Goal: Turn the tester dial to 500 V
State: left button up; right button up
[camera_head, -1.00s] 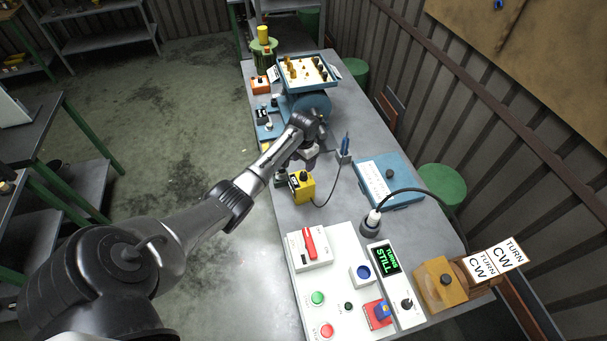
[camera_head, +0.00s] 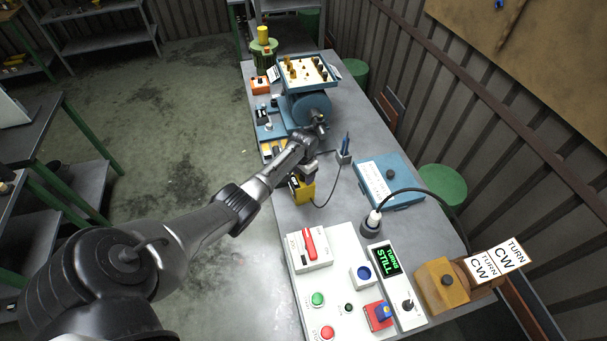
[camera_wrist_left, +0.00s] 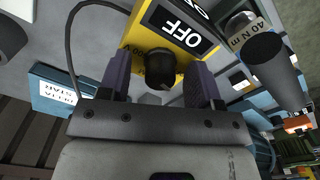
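The tester is a yellow box (camera_head: 305,193) on the bench, partly hidden behind my left gripper (camera_head: 306,174) in the head view. In the left wrist view the yellow tester (camera_wrist_left: 143,47) shows a dark display (camera_wrist_left: 181,29) reading OFF and a black round dial (camera_wrist_left: 160,70). My left gripper (camera_wrist_left: 158,80) is open, with one finger on each side of the dial. A gap shows between each finger and the dial. My right gripper is in neither view.
A blue motor (camera_head: 308,107) stands behind. A blue case (camera_head: 385,182) lies to the right. A white control panel (camera_head: 337,284) is at the front. A cylinder marked 40 N m (camera_wrist_left: 270,55) is near the gripper.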

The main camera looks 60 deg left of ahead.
pick_arm(q)
jog(key=c, duration=0.9)
jog(key=m+p, duration=0.1)
jog(key=m, duration=0.2)
jog(key=shift+r, duration=0.1)
jog(key=m, duration=0.3)
jog(key=shift+m+p, duration=0.3)
jog(key=shift+p, duration=0.1)
jog(key=m, duration=0.3)
jog(key=shift+m, duration=2.2)
